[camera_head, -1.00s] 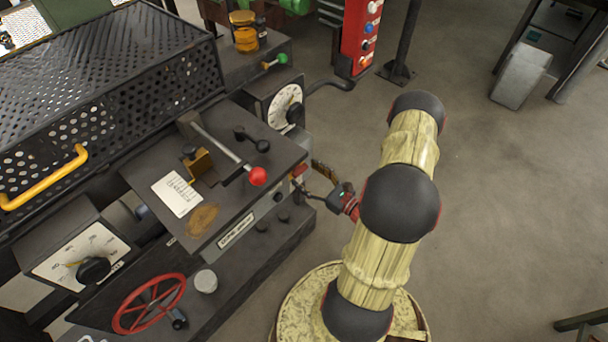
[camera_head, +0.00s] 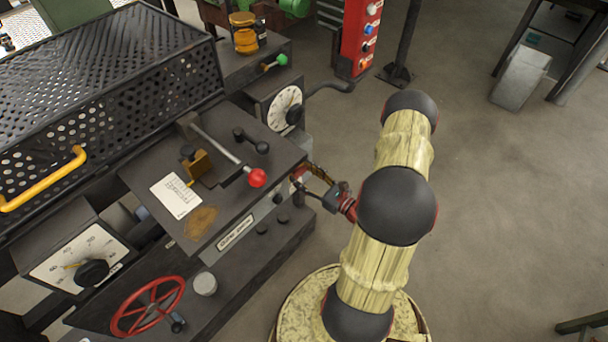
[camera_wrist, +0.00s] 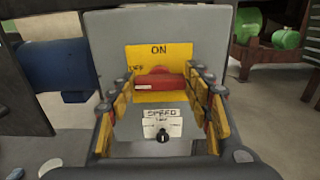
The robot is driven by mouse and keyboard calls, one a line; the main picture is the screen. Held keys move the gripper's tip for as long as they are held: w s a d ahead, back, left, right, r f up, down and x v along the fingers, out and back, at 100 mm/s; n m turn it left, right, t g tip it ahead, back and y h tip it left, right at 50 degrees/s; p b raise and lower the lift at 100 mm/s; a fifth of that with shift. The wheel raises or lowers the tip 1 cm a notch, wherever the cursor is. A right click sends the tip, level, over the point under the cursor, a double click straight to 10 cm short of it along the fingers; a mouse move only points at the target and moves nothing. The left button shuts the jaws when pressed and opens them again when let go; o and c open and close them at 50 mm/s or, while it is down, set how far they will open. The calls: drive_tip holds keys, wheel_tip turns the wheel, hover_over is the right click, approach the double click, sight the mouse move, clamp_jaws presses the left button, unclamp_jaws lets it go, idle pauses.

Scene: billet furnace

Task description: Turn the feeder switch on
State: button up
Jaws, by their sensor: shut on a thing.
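The feeder switch has a yellow plate (camera_wrist: 174,57) on a grey box, marked ON at the top and OFF at the left. Its red handle (camera_wrist: 159,83) lies level across the plate, just below the OFF mark. In the head view my gripper (camera_head: 318,182) reaches the right side of the machine (camera_head: 232,242); the switch face is hidden there.
A small SPEED knob (camera_wrist: 163,135) sits below the switch. In the head view a red-knobbed lever (camera_head: 257,178) stands on the machine top near my gripper. A dial (camera_head: 286,106) and a red button post (camera_head: 362,38) are behind. Open floor lies to the right.

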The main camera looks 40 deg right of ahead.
drive_tip(key=c, duration=0.4)
drive_tip(key=shift+m+p, duration=0.4)
drive_tip(key=shift+p, duration=0.1)
drive_tip(key=m+p, duration=0.2)
drive_tip(key=m, duration=0.1)
drive_tip(key=shift+r+p, duration=0.15)
drive_tip(key=shift+p, duration=0.2)
drive_tip(key=m+p, duration=0.3)
drive_tip(key=m, duration=0.1)
drive_tip(key=shift+d, duration=0.15)
drive_tip(key=m+p, duration=0.2)
drive_tip(key=m, duration=0.3)
drive_tip(key=shift+f, duration=0.2)
drive_tip(key=m+p, duration=0.2)
drive_tip(key=m, duration=0.2)
drive_tip(key=shift+d+f+m, duration=0.1)
drive_tip(key=shift+f+m, duration=0.05)
drive_tip(key=shift+m, duration=0.55)
drive_tip(key=o, duration=1.1)
